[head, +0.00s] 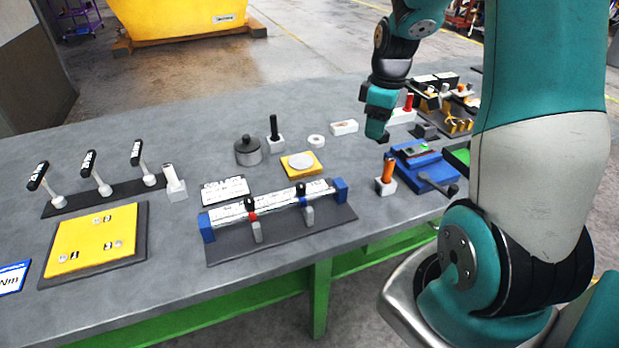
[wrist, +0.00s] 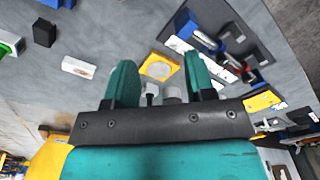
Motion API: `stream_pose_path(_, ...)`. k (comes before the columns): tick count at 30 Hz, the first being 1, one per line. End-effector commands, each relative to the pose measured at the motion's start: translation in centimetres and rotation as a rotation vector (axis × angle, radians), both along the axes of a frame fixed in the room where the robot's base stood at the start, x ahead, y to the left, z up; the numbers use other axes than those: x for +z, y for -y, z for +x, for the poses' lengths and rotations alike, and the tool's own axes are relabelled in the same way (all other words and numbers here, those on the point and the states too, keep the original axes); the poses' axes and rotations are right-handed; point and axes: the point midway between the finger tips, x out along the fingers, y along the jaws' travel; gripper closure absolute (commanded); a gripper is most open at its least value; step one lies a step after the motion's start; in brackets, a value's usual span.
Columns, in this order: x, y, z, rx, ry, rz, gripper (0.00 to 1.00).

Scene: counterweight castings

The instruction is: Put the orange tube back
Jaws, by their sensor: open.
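In the head view, an orange tube (head: 388,171) stands upright in a small white block (head: 384,187) near the front right of the bench, just left of a blue device. A redder tube (head: 409,101) stands in another white block (head: 402,116) farther back. My gripper (head: 378,128) hangs above the bench, behind and above the orange tube in the picture. In the wrist view its two fingers (wrist: 160,65) are spread, with nothing held between them. I cannot make out the orange tube in the wrist view.
A blue device (head: 425,165) with a lever stands beside the orange tube. A white bar clamped on a dark plate (head: 290,240) lies left of it. A yellow plate with a round disc (head: 288,170), a black tube (head: 274,127) and a grey weight (head: 247,151) stand behind.

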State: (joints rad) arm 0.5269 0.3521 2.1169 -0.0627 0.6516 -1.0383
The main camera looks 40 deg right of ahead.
Motion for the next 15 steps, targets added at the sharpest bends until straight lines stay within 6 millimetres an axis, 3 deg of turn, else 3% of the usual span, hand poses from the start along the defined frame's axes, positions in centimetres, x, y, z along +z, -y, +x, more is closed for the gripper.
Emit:
stream_pose_path(1,1.7,-4.1,0.5,0.024,0.027,0.020,0.50)
stream_pose_path(4,4.7,-13.3,-0.6,0.040,0.061,0.091,0.50)
stream_pose_path(6,6.5,-19.4,-3.0,0.051,0.066,0.152,0.50)
stream_pose_path(9,8.3,-26.1,-7.8,0.066,0.047,0.231,0.50)
stream_pose_path(12,9.3,-30.0,-12.3,0.077,0.015,0.287,0.50)
stream_pose_path(15,9.8,-31.8,-15.3,0.080,-0.014,0.316,0.50)
